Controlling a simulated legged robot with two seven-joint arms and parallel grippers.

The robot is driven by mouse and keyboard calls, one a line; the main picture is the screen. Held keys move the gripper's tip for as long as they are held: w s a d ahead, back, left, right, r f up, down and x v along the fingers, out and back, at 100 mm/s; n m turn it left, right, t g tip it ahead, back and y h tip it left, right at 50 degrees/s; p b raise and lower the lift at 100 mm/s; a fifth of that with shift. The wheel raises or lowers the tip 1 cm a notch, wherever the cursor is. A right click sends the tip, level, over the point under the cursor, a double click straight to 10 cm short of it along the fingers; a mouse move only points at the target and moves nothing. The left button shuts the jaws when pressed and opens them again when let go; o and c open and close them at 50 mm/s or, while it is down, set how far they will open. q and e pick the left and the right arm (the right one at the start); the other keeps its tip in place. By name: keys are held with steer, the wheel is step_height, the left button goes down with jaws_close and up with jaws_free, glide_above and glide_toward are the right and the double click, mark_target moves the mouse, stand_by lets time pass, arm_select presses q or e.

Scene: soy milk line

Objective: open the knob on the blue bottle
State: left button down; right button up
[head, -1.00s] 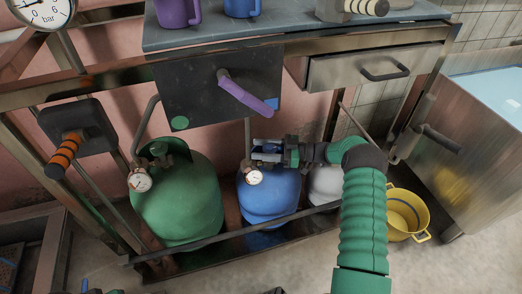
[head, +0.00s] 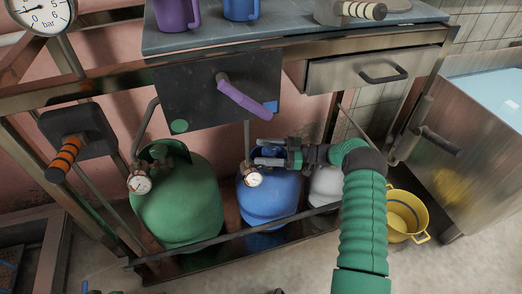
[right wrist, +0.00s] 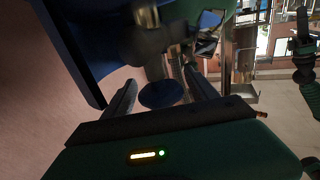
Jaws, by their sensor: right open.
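The blue bottle (head: 268,205) stands on the low rack under the bench, between a green bottle (head: 180,205) and a white bottle (head: 324,187). A small round gauge (head: 253,180) sits at its neck. My right gripper (head: 266,152) is open at the bottle's top, its two fingers pointing left. The fingers hide most of the bottle's top in the head view. In the right wrist view, a dark blue round knob (right wrist: 163,94) shows between the open fingers; contact cannot be told. Small dark pieces at the head view's bottom edge may be my left gripper (head: 86,286).
A dark panel with a purple lever (head: 245,97) hangs just above the gripper. A rail (head: 235,234) runs in front of the bottles. A yellow bucket (head: 407,215) stands at the right. An orange-striped handle (head: 64,158) is at the left.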

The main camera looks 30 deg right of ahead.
steer(key=p+v, duration=0.3)
steer(key=v, duration=0.8)
